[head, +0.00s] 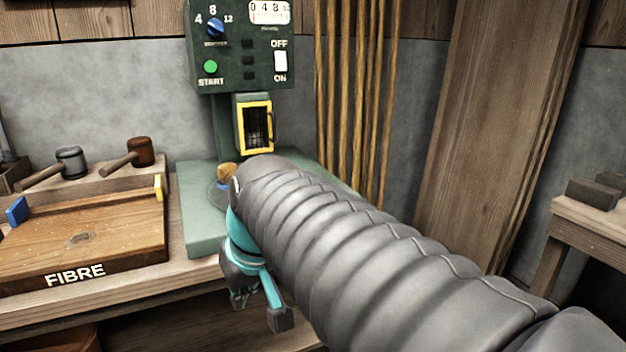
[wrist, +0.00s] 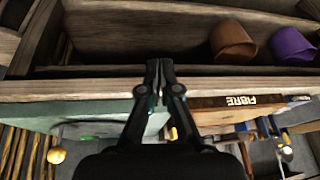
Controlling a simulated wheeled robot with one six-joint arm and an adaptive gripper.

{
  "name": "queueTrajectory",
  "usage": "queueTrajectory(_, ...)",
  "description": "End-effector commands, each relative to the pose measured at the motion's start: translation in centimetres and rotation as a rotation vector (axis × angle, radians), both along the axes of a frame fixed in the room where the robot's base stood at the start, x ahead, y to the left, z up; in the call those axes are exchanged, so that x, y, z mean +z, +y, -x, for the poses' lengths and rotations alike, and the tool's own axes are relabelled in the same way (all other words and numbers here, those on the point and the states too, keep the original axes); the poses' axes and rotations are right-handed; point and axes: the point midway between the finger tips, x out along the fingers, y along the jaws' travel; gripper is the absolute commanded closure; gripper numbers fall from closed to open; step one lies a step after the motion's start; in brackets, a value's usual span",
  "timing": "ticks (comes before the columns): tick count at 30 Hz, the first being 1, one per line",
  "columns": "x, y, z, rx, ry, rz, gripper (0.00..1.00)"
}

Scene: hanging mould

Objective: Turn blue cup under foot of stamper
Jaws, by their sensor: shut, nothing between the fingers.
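The stamper is a dark green machine on the bench; its control panel (head: 240,45) has a dial, a green START button and an OFF/ON switch. A yellow-framed guard (head: 254,124) is below the panel. The stamper's green base (head: 200,222) is partly hidden by my arm, and the foot cannot be made out. My gripper (head: 262,310) hangs at the bench's front edge. In the wrist view my gripper (wrist: 159,66) is shut and empty, its fingers together before the bench edge.
A round wooden knob (head: 227,172) stands on the base beside my arm. A FIBRE tray (head: 110,240) lies left, with two mallets (head: 70,162) behind. Below the bench, a brown cup (wrist: 232,42) and a purple cup (wrist: 291,47) sit on a shelf.

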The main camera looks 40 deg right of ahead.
Motion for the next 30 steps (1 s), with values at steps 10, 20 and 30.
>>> queueTrajectory(10,8.1,-11.3,-9.3,-0.029,0.048,-0.186,1.0)
queueTrajectory(20,12.1,-26.3,-12.2,0.047,-0.039,-0.333,1.0)
queueTrajectory(30,13.0,-35.6,-9.9,0.13,-0.133,-0.379,1.0)
